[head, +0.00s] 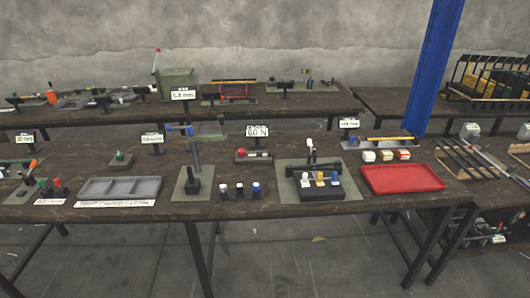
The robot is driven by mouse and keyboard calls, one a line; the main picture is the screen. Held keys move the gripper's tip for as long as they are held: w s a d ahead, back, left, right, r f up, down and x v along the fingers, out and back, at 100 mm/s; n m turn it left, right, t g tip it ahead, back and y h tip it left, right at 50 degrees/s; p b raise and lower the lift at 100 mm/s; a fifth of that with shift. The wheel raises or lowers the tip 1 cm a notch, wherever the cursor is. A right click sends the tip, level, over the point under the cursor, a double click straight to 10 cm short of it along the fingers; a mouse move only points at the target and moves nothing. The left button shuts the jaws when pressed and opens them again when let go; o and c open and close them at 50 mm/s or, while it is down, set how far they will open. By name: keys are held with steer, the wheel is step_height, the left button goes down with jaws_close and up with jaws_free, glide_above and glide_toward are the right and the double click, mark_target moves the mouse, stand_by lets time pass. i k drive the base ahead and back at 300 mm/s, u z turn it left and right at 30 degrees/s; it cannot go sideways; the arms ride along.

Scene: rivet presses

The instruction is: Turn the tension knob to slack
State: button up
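A small dark base (253,159) stands on the front bench with a red knob (241,152) at its left end. A sign reading about "60 N" (257,131) stands just behind it. I take this for the tension knob, but its label and pointer are too small to read. I cannot tell which setting it is at. A green knob (120,156) sits on another plate further left. My gripper is not in view.
A lever press (320,180) on a grey-green mat stands right of the red knob, beside a red tray (402,178). A post with a blue-topped arm (192,176) stands to the left. A blue column (433,70) rises behind.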

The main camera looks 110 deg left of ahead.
mark_target(241, 152)
steer(key=u, duration=1.3)
steer(key=k, duration=0.15)
steer(key=u, duration=2.3)
steer(key=i, duration=1)
steer(key=u, duration=0.3)
